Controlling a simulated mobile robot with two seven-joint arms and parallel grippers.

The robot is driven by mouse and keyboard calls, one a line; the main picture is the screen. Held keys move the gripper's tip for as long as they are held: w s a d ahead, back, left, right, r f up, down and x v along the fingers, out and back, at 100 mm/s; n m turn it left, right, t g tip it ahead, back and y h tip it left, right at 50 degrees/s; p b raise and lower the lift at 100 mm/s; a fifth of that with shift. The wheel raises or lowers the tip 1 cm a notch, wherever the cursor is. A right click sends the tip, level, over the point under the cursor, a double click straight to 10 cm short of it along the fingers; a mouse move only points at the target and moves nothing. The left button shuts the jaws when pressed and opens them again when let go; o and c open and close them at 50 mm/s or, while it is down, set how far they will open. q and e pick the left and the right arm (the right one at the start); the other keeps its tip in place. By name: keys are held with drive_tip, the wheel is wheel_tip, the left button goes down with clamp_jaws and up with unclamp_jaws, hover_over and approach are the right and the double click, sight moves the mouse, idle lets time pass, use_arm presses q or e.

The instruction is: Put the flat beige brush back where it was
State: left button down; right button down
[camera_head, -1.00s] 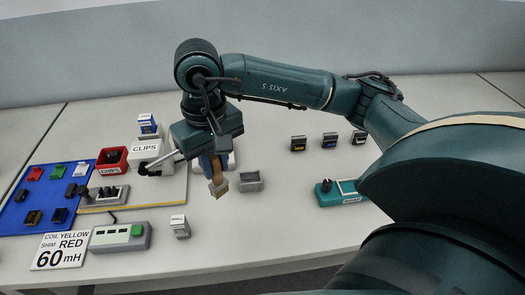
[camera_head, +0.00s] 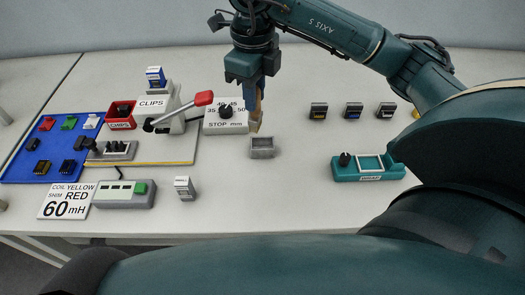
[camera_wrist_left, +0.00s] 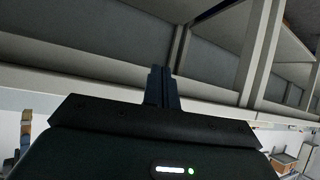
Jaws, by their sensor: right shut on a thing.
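My right gripper (camera_head: 256,84) is shut on the flat beige brush (camera_head: 255,108). The brush points down, its lower end just above or behind a small grey open holder (camera_head: 262,153). I cannot tell whether the brush touches the holder. My left gripper (camera_wrist_left: 160,86) shows in the left wrist view with its fingers together and nothing seen between them. It is not in the head view.
Left of the brush stand the STOP mm dial block (camera_head: 213,124), a lever press with a red handle (camera_head: 203,98), and a blue tray (camera_head: 18,168) of connectors. A teal fixture (camera_head: 345,174) and several small blocks are at the right.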

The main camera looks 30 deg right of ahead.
drive_tip(key=m, duration=0.3)
drive_tip(key=shift+w+d+f, duration=0.1)
drive_tip(key=shift+d, duration=0.2)
drive_tip(key=m, duration=0.2)
drive_tip(key=d+m, duration=0.1)
drive_tip(key=m, duration=0.2)
drive_tip(key=shift+w+m+b, duration=0.15)
drive_tip(key=shift+m+b, duration=0.15)
drive_tip(key=shift+b, duration=0.05)
drive_tip(key=f+m, duration=0.2)
drive_tip(key=f, duration=0.1)
drive_tip(key=f+m, duration=0.1)
drive_tip(key=f, duration=0.2)
drive_tip(key=f+m, duration=0.2)
drive_tip(key=f, duration=0.2)
drive_tip(key=shift+w+d+m+b, duration=0.15)
drive_tip(key=shift+d+m+b, duration=0.15)
drive_tip(key=shift+d+b, duration=0.1)
drive_tip(key=shift+f, duration=0.15)
drive_tip(key=c, duration=1.3)
unclamp_jaws()
drive_tip(key=shift+o, duration=0.2)
